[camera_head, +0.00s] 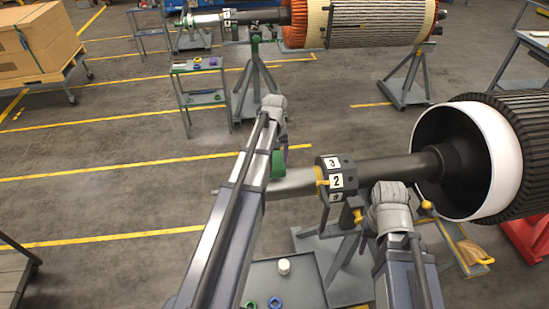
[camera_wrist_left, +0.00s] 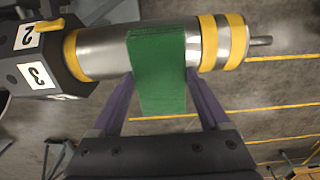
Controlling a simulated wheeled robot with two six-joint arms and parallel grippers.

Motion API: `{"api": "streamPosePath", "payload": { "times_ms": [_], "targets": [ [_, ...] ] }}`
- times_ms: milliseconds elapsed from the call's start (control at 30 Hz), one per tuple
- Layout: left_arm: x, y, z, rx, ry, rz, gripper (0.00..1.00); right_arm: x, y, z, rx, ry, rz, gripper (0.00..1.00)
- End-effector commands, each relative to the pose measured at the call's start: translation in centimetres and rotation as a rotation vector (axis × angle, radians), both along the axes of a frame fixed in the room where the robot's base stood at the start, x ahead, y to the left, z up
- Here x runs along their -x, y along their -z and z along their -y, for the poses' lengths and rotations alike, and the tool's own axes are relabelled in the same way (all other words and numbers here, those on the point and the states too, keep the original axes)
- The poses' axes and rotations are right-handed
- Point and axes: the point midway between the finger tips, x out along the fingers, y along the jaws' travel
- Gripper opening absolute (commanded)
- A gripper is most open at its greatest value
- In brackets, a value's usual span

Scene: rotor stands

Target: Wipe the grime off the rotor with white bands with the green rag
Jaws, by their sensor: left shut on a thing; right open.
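The near rotor (camera_head: 500,150) has a broad white band at its end, and its dark shaft runs left to a black numbered collar (camera_head: 336,180) and a bare silver shaft end (camera_head: 298,183). My left gripper (camera_head: 281,155) is shut on the green rag (camera_head: 278,168). In the left wrist view the rag (camera_wrist_left: 158,70) lies across the silver shaft end (camera_wrist_left: 98,52), between yellow rings, and appears to touch it. I cannot make out grime on the shaft. My right gripper (camera_head: 366,234) is open below the shaft, right of the collar, partly hidden by its wrist.
A grey stand (camera_head: 345,285) holds the shaft. A grey tray (camera_head: 292,296) below carries a white jar (camera_head: 284,267) and coloured rings. Another rotor (camera_head: 370,22) with orange and cream parts stands behind. A tan cloth (camera_head: 474,252) lies at right.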

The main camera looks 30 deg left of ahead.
Motion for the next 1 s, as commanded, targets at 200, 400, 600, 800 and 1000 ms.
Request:
{"api": "streamPosePath", "payload": {
  "times_ms": [200,400,600,800,1000],
  "targets": [
    [0.0,-0.2,0.0,0.000,0.000,0.000,0.34,0.0,-0.2,0.0,0.000,0.000,0.000,0.50],
    [0.0,-0.5,0.0,0.000,0.000,0.000,0.34,0.0,-0.5,0.0,0.000,0.000,0.000,0.50],
    [0.0,-2.3,0.0,0.000,0.000,0.000,0.34,0.0,-2.3,0.0,0.000,0.000,0.000,0.50],
    [0.0,-3.4,0.0,0.000,0.000,0.000,0.34,0.0,-3.4,0.0,0.000,0.000,0.000,0.50],
    [0.0,-3.2,0.0,0.000,0.000,0.000,0.34,0.0,-3.2,0.0,0.000,0.000,0.000,0.50]
  ]
}}
